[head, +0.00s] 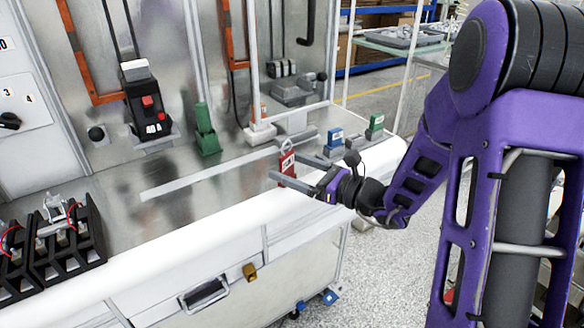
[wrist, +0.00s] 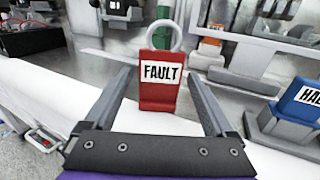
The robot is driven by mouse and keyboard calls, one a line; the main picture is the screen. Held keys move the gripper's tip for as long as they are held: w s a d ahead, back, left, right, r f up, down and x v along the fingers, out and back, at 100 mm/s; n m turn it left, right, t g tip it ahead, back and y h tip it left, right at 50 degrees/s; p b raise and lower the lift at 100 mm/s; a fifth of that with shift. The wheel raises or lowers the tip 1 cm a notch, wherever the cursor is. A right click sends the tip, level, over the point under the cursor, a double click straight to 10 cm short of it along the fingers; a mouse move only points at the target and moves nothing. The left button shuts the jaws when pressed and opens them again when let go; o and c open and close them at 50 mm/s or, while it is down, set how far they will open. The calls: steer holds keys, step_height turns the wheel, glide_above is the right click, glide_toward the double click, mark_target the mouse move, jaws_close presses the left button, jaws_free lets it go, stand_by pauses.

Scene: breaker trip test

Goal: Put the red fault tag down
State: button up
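The red fault tag (head: 287,161), with a grey loop on top, is upright at the right part of the bench (head: 222,195). In the wrist view the tag (wrist: 160,88) shows its white FAULT label between the two fingers of my gripper (wrist: 160,72). A narrow gap shows on each side of the tag, so the fingers look open around it. In the head view my gripper (head: 290,168) reaches in from the right, and its near finger hides the tag's lower part. I cannot tell whether the tag's bottom touches the bench.
A blue-labelled block (head: 335,137) and a green-labelled block (head: 376,122) stand right of the tag. A black breaker with red buttons (head: 148,103) and a green piece (head: 205,130) are at the back panel. Black holders (head: 66,240) sit at left. The middle bench is mostly clear.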

steer(key=shift+r, duration=0.2)
steer(key=v, duration=1.2)
steer(key=shift+p, duration=0.45)
steer(key=shift+f, duration=0.15)
